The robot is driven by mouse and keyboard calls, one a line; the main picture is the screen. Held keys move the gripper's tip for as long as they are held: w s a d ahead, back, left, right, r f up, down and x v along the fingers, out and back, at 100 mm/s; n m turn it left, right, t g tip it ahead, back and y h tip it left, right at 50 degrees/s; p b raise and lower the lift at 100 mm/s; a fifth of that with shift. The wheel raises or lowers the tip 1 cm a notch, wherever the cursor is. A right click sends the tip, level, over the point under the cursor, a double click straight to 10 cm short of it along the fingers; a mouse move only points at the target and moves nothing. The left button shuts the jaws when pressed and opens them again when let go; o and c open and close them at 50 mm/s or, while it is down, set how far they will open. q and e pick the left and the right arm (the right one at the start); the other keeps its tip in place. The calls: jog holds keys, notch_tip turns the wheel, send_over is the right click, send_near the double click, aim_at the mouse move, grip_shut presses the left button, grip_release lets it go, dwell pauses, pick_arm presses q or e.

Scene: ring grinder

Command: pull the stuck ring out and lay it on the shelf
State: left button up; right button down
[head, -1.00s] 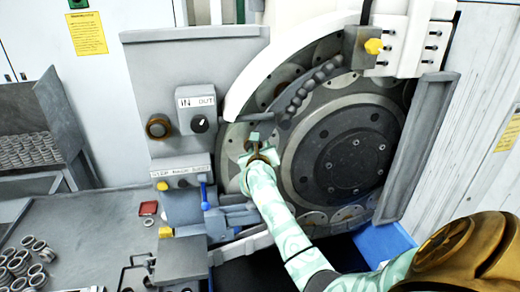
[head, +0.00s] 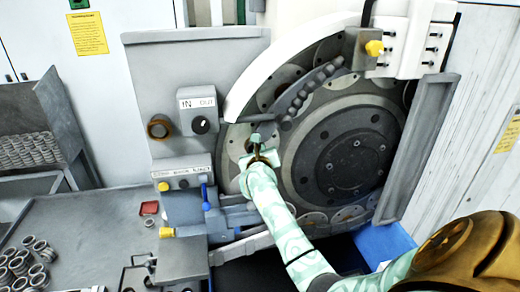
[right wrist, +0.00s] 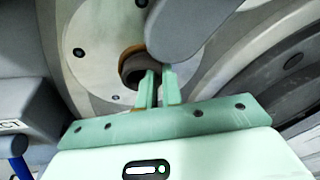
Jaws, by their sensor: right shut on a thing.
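The stuck ring (right wrist: 133,66), dark with a brownish rim, sits at the round disc of the grinder in the right wrist view. My right gripper (right wrist: 158,86) has its two pale green fingers at the ring's edge and is shut on it. In the head view my right gripper (head: 256,141) reaches the left side of the grinder wheel, and the ring cannot be made out clearly there. A flat grey shelf surface (head: 95,222) lies at the lower left, with several loose rings (head: 22,265) on its left part. My left gripper is not in view.
A dark guide arm (right wrist: 190,25) hangs close to the fingers. The control panel (head: 198,110) stands left of the wheel, with a blue-handled lever (head: 205,198) below. The shelf's middle is mostly clear.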

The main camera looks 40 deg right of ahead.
jog(key=shift+s+a+f+p, duration=0.15)
jog(key=shift+s+p, duration=0.05)
jog(key=shift+s, duration=0.2)
jog(key=shift+s+a+f+p, duration=0.1)
jog(key=shift+s+f+p, duration=0.05)
jog(key=shift+s, duration=0.2)
jog(key=shift+s, duration=0.1)
jog(key=shift+p+v, duration=0.45)
jog(key=shift+v, duration=0.3)
jog(key=shift+s, duration=0.2)
jog(key=shift+s+a+p, duration=0.35)
jog(key=shift+s+p, duration=0.1)
jog(key=shift+s, duration=0.15)
jog(key=shift+s+a, duration=0.1)
jog(key=shift+s+a+p, duration=0.35)
jog(key=shift+s, duration=0.3)
